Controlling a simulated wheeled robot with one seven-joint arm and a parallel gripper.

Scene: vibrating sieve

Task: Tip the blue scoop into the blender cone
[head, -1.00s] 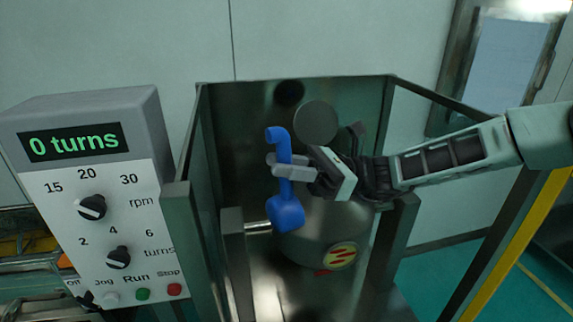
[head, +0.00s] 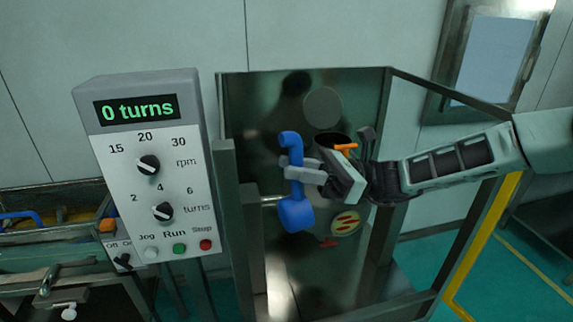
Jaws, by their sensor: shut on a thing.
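The blue scoop (head: 297,214) is in my gripper (head: 298,170) in the head view. Its handle runs up between the jaws to a bent top, and its bowl hangs below them. Whether anything is in the bowl cannot be seen. The blender cone (head: 322,222) is a metal vessel behind the scoop, with a red and yellow label. Its dark mouth (head: 328,139) shows just above my gripper, partly hidden by it. A round grey disc (head: 323,108) stands above the mouth. The scoop looks in front of the cone, apart from it.
A control box (head: 145,170) with knobs and a "0 turns" display stands at left. Dark metal frame posts (head: 232,200) flank the cone. An orange handle (head: 345,147) lies by the mouth. A bench with trays (head: 50,255) is at far left.

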